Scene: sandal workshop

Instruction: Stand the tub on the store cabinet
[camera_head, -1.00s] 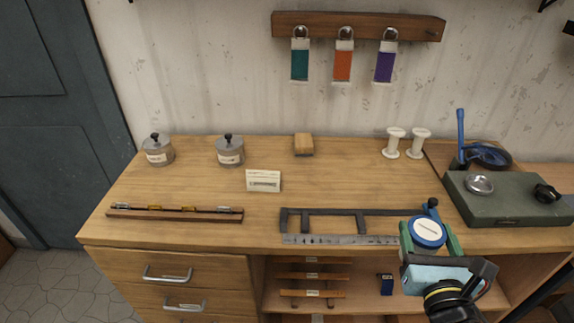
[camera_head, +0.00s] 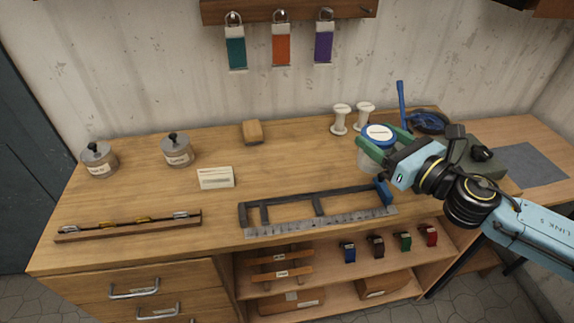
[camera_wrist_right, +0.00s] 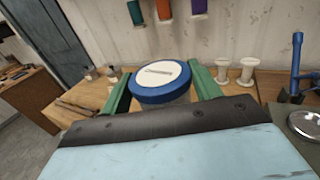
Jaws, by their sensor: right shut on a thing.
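The tub (camera_head: 370,159) has clear walls and a blue lid with a white label. My right gripper (camera_head: 374,143) is shut on it with green fingers on either side, and it looks upright above the right part of the wooden cabinet top (camera_head: 290,165). Whether its base touches the wood I cannot tell. In the right wrist view the tub's lid (camera_wrist_right: 160,79) sits between the green fingers (camera_wrist_right: 163,94). The cabinet has drawers at left and open shelves at right. My left gripper is not in view.
A dark frame with a steel ruler (camera_head: 318,222) lies at the front edge. White spools (camera_head: 341,119), a wooden block (camera_head: 252,132), a small card (camera_head: 216,178), grey lidded pots (camera_head: 177,151) and a wooden rack (camera_head: 128,226) also stand there. The top's middle is clear.

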